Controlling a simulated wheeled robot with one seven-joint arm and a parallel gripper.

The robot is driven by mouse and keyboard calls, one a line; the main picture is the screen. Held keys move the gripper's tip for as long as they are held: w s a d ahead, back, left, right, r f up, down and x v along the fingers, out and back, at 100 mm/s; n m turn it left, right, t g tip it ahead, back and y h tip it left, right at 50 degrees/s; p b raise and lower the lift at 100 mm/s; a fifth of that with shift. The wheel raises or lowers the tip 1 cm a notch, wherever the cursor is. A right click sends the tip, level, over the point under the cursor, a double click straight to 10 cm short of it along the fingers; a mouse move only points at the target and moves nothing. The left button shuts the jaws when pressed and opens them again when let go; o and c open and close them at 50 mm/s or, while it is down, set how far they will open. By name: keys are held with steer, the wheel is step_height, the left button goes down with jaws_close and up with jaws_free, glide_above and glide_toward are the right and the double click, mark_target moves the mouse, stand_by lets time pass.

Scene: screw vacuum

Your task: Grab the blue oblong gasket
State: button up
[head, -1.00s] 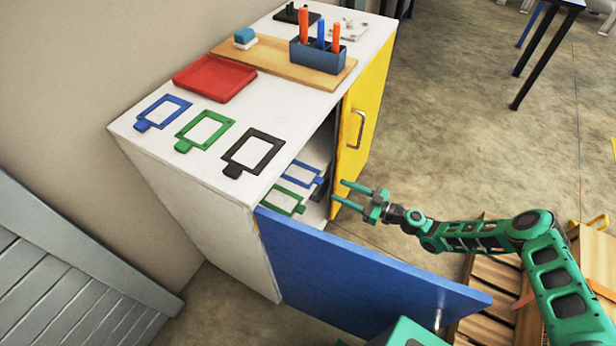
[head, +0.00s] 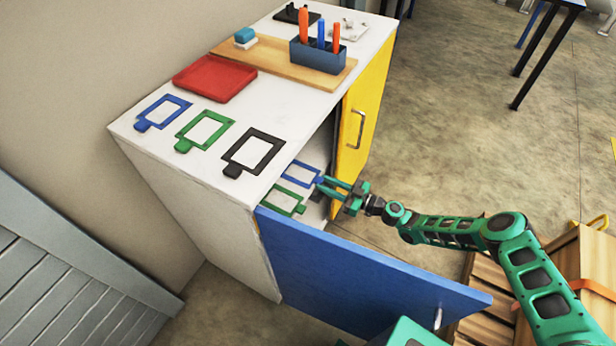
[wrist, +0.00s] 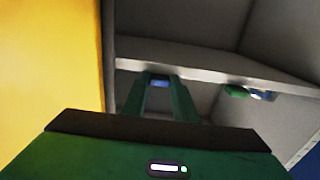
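A blue rectangular gasket frame (head: 300,172) with a tab lies on the shelf inside the open cabinet, partly hidden by the cabinet's top. Another blue gasket (head: 163,112) lies on top of the cabinet at the left. My gripper (head: 322,184) reaches through the doorway from the right, its fingertips at the tab of the inside gasket. In the wrist view, the two fingers (wrist: 158,85) stand apart, with a small blue patch (wrist: 160,83) showing between their tips. I cannot tell whether they touch it.
A green gasket (head: 283,201) lies on the same shelf, nearer the blue door (head: 370,285), which stands open. The yellow door (head: 365,110) is closed beside the opening. Green (head: 204,129) and black (head: 253,151) gaskets, a red tray (head: 214,78) and a tool holder (head: 318,55) sit on top.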

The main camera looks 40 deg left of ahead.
steer(key=c, duration=0.4)
